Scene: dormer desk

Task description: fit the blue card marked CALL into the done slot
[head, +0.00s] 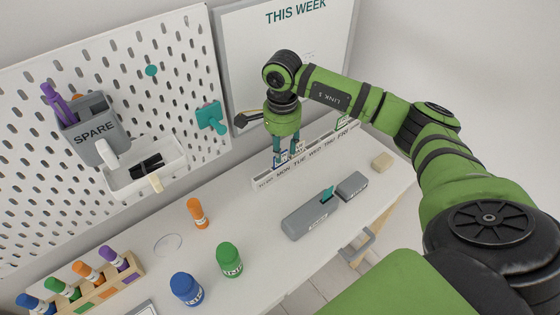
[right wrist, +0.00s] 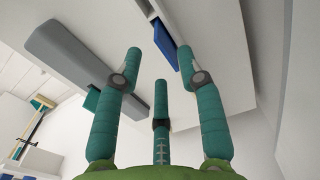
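My right gripper (head: 285,156) is over the left part of the white weekday rail (head: 263,184), fingers pointing down. In the right wrist view its fingers (right wrist: 160,74) are spread, with nothing held between them. A blue card (right wrist: 186,61) stands in the rail near one fingertip; I cannot tell whether they touch. Its CALL mark does not show. In the head view the fingers partly hide the small cards there. A long grey block (head: 303,222) lies in front of the rail with a teal tab (head: 327,193) standing from it; its label is too small to read. My left gripper is out of view.
Orange (head: 197,213), green (head: 229,259) and blue (head: 186,289) bottles stand left. A pegboard (head: 120,60) rises behind. The desk between the bottles and long block is clear.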

